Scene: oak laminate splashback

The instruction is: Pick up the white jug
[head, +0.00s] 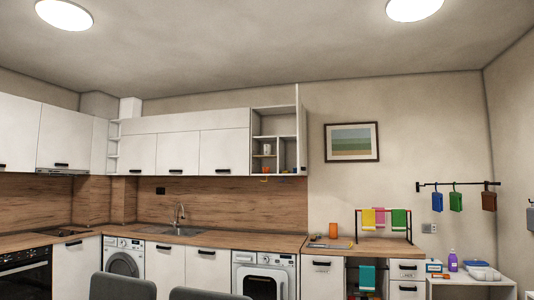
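No white jug can be made out for certain. A small pale object (267,149) stands on the open wall shelf, too small to tell whether it is a jug. Neither of my grippers shows in the head view.
A wooden worktop (215,241) with a sink (174,231) runs along the back wall above white cabinets and two washing-machine-like appliances. Grey chair backs (122,286) stand in front. A towel rack (384,222) stands on the worktop's right part. A purple bottle (453,260) is on a white side table (470,283).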

